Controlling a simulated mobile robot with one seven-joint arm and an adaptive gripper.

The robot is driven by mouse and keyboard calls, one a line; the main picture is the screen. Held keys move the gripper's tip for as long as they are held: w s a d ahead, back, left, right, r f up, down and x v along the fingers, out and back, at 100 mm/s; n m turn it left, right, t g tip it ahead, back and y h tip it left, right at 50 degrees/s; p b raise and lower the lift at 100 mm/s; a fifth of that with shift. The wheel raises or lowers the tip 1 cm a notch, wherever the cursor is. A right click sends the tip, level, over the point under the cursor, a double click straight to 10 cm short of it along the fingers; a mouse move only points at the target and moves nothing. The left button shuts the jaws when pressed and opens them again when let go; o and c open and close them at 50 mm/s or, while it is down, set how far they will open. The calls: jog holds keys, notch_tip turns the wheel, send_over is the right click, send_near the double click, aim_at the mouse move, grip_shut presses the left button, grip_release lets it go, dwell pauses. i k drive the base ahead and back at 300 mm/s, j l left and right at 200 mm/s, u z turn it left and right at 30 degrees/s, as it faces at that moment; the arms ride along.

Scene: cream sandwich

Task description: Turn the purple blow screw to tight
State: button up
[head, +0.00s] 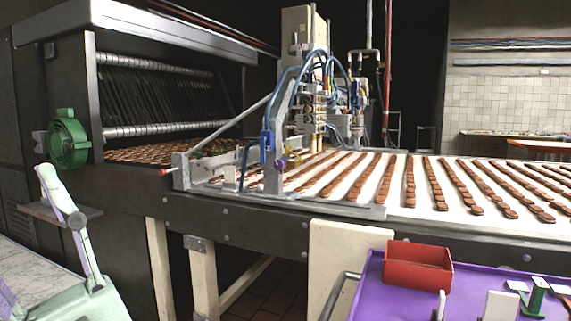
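A small purple knob (281,163), which looks like the blow screw, sits low on the grey depositing frame above the conveyor. It is too small to tell how far it is turned.
The conveyor (380,211) carries rows of brown biscuits. Blue hoses (289,72) and a slanted bar with a red tip crowd the frame. A red bin (417,266) stands on a purple tray (374,294) at lower right.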

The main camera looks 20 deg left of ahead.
aim_at(278, 164)
jog(key=i+j+u, duration=0.1)
jog(key=u, duration=0.25)
jog(key=i+j+u, duration=0.1)
jog(key=u, duration=0.3)
jog(key=i+j+u, duration=0.1)
jog(key=u, duration=0.25)
jog(key=i+j, duration=0.05)
jog(key=j, duration=0.05)
